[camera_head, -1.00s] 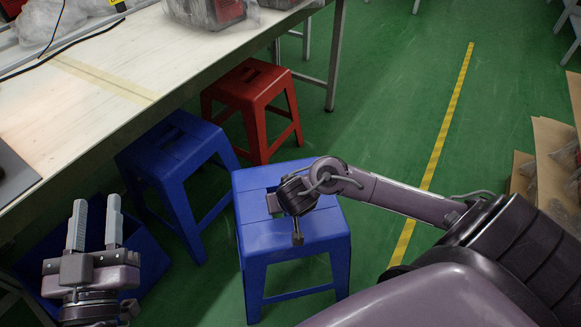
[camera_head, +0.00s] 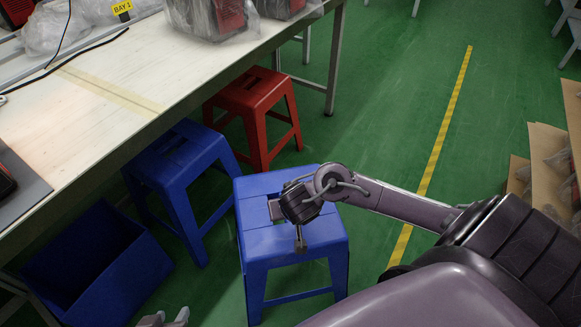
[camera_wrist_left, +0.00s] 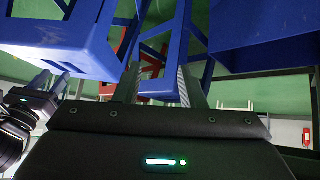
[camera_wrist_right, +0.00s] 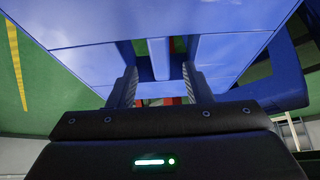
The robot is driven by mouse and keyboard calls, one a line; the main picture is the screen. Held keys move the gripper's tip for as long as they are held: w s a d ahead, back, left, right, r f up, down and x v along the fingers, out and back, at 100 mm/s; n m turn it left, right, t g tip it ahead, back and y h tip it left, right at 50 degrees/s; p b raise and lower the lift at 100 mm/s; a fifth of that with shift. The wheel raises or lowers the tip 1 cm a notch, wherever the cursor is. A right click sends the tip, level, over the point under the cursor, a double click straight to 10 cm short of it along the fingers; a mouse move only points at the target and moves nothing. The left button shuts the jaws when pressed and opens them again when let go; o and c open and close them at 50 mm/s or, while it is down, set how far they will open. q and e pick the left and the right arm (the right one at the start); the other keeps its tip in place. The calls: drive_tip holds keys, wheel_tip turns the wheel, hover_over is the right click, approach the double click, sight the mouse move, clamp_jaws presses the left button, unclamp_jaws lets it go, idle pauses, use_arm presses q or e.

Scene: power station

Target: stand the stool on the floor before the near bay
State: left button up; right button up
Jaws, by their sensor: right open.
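A blue stool (camera_head: 292,245) stands upright on the green floor in front of the table. My right gripper (camera_head: 278,208) is at its seat, over the slotted middle. In the right wrist view its fingers (camera_wrist_right: 160,85) are apart on either side of the seat's slots; whether they touch the seat is unclear. My left gripper (camera_head: 165,319) shows only its fingertips at the bottom edge of the head view. In the left wrist view its fingers (camera_wrist_left: 158,85) are apart and empty, low near blue stool legs.
A second blue stool (camera_head: 180,165) and a red stool (camera_head: 252,100) stand by the table (camera_head: 110,120). A blue bin (camera_head: 95,265) sits at lower left. A "BAY 1" label (camera_head: 122,7) is on the table. Cardboard (camera_head: 550,165) lies at right; floor by the yellow line (camera_head: 440,145) is clear.

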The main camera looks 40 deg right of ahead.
sight(261, 255)
drive_tip(key=p+v, duration=0.1)
drive_tip(key=v, duration=0.2)
drive_tip(key=s+a+f+n+y, duration=0.1)
drive_tip(key=a, duration=0.2)
drive_tip(key=s+a+n+y, duration=0.1)
drive_tip(key=s+a, duration=0.1)
drive_tip(key=a, duration=0.2)
drive_tip(key=s+a+f+n+y, duration=0.1)
drive_tip(key=s+a+n, duration=0.1)
drive_tip(key=a, duration=0.1)
drive_tip(key=shift+s+a+f+g, duration=0.1)
drive_tip(key=shift+a+f+g, duration=0.25)
drive_tip(key=shift+g, duration=0.05)
use_arm(q)
drive_tip(key=s+a+g, duration=0.1)
drive_tip(key=s+f+y, duration=0.1)
drive_tip(key=s+a+f+g, duration=0.1)
drive_tip(key=shift+s+a+f+g, duration=0.1)
drive_tip(key=shift+s+a+g, duration=0.2)
use_arm(e)
drive_tip(key=s+a+n+y, duration=0.2)
drive_tip(key=s+a+n, duration=0.3)
drive_tip(key=shift+s+a+r, duration=0.25)
drive_tip(key=shift+s, duration=0.1)
use_arm(q)
drive_tip(key=shift+p, duration=0.3)
